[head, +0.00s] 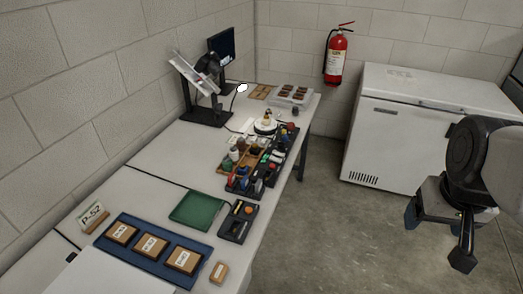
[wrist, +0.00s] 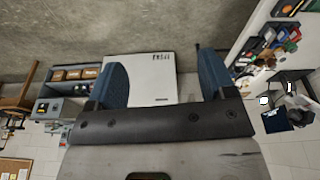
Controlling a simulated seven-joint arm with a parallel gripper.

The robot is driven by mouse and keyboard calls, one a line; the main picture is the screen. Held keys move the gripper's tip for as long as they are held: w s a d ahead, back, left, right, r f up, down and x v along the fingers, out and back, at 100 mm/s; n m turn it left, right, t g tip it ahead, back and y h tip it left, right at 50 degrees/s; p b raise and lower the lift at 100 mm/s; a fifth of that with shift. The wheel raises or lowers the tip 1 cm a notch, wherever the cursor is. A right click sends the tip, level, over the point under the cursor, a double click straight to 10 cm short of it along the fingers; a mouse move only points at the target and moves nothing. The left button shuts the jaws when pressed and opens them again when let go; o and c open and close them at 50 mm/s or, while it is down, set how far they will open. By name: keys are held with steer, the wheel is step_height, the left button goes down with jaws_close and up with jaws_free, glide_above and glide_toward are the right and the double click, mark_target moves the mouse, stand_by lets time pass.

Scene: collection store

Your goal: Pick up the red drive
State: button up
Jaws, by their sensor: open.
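My gripper (head: 437,236) hangs open and empty at the right of the head view, over the floor and well away from the table. Its two blue-grey fingers also show apart in the wrist view (wrist: 162,70), with nothing between them. Small red items show among the crowded things on the table in the head view. One red patch (head: 273,165) lies in the black organizer (head: 258,182). They are too small to tell which is the red drive. In the wrist view the table's items are small at the upper right.
The long table (head: 150,165) runs along the left wall. A green mat (head: 194,209), a blue tray (head: 127,252) with labelled boxes and a black device (head: 239,222) lie at its near end. A monitor (head: 222,46) stands behind. A white chest freezer (head: 395,125) stands right; floor between is clear.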

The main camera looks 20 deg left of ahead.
steer(key=w+a+n, duration=0.4)
steer(key=w+a, duration=0.6)
steer(key=w, duration=0.3)
steer(key=n+g, duration=0.2)
steer(key=n, duration=1)
glide_above(231, 175)
steer(key=f, duration=2.5)
steer(key=shift+w+d, duration=0.1)
steer(key=shift+d, duration=0.3)
steer(key=shift+a+f+n, duration=0.25)
steer(key=shift+a+n, duration=0.05)
steer(key=shift+a, duration=0.15)
steer(key=shift+f, duration=1.3)
